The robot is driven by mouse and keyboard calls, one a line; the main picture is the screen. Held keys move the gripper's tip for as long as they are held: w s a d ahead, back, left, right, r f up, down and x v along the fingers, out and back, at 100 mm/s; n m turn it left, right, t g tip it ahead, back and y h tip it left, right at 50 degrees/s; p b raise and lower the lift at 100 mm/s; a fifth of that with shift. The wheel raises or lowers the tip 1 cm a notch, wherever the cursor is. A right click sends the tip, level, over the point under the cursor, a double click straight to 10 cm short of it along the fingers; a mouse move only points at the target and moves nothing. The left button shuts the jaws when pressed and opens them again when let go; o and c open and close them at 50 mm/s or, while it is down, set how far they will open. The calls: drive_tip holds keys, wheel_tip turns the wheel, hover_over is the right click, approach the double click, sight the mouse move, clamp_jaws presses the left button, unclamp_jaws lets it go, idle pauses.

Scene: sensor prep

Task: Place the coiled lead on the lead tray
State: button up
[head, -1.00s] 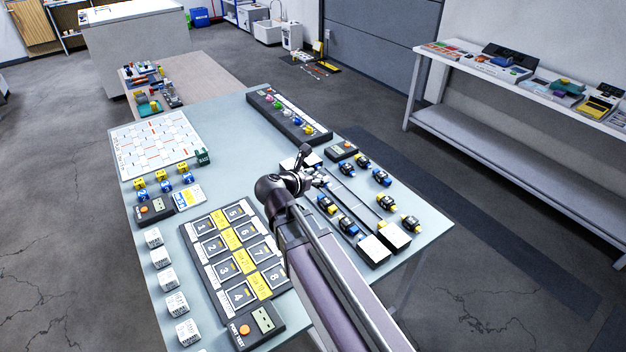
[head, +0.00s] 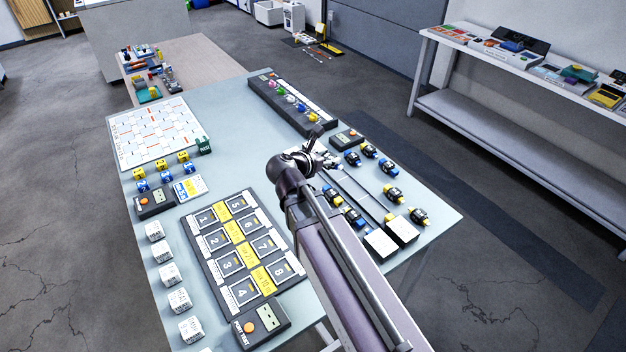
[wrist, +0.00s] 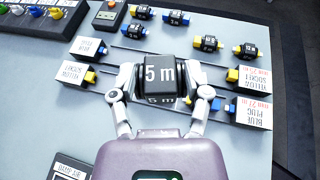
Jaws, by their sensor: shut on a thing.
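My gripper (wrist: 160,80) is shut on a black block-shaped coiled lead (wrist: 160,70) marked "5 m", in the middle of the wrist view. The fixture has a thin rail (wrist: 122,48) and pale end blocks, one marked "blue plug" (wrist: 252,112) and another "yellow socket" (wrist: 88,47). I cannot tell for certain which piece is the lead tray. Whether the held lead touches anything beneath is unclear.
Several other black leads with blue or yellow ends, such as one (head: 393,194), lie around the rails. A numbered board (head: 243,305) is left of my arm. A dark strip with coloured knobs (head: 292,103) stands behind. White labelled cubes (head: 161,251) line the left side.

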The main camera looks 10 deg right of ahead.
drive_tip(key=w+d+f+m+g+b, duration=0.1)
drive_tip(key=w+d+f+b, duration=0.2)
drive_tip(key=w, duration=0.6)
drive_tip(key=w+d+f+m+g+h+b, duration=0.1)
drive_tip(key=w+d+f+b, duration=0.2)
drive_tip(key=w+f+b, duration=0.4)
drive_tip(key=w+d+f+m+g+b, duration=0.1)
drive_tip(key=w+d+f+b, duration=0.3)
drive_tip(key=w, duration=0.7)
drive_tip(key=shift+w+f+h+b, duration=0.2)
drive_tip(key=shift+f+h+b, duration=0.2)
drive_tip(key=shift+f+b, duration=0.15)
drive_tip(key=shift+s, duration=0.1)
drive_tip(key=s+a, duration=0.3)
drive_tip(key=s+a+f+b, duration=0.1)
drive_tip(key=s+a, duration=0.6)
drive_tip(key=shift+s+a+f, duration=0.15)
